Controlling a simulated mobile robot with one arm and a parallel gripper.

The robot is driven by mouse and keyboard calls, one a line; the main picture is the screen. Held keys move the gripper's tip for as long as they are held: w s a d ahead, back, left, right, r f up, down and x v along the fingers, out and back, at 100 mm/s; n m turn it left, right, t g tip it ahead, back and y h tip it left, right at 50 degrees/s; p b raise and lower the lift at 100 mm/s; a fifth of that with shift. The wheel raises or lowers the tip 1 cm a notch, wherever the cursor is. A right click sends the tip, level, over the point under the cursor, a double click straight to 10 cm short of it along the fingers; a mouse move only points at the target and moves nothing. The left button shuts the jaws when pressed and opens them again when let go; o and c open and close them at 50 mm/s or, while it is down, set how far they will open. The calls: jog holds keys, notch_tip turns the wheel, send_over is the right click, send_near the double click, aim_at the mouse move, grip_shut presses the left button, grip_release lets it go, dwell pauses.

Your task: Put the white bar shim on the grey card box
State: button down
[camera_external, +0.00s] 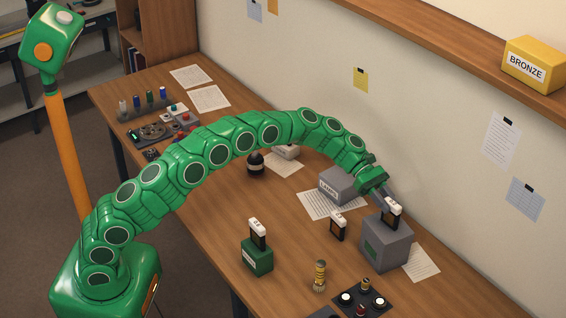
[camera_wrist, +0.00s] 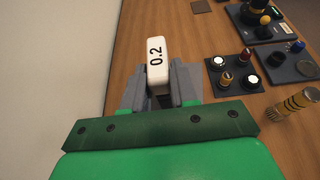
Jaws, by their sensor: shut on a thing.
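The white bar shim, marked 0.2, stands between my gripper's fingers in the wrist view (camera_wrist: 157,55). In the outside view its white top (camera_external: 393,203) shows at the fingertips, with a black lower part under it. My gripper (camera_external: 387,201) is shut on it. The grey card box (camera_external: 376,251), with a green panel on its front, is directly below. The shim is upright over the box top; whether its lower end touches the box I cannot tell.
A similar white-topped black piece (camera_external: 338,225) stands on the table, and another (camera_external: 258,234) on a green box (camera_external: 257,259). A grey box (camera_external: 337,186) sits behind. A dark tray with knobs (camera_external: 362,301) is in front, beside a brass-coloured cylinder (camera_external: 320,276). The wall is close behind.

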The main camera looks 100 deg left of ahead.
jog(key=c, duration=0.9)
grip_release()
jog(key=shift+f, duration=0.1)
jog(key=shift+s+a+r, duration=0.15)
jog(key=shift+r, duration=0.1)
jog(key=v, duration=1.1)
jog(key=shift+s+a+r, duration=0.15)
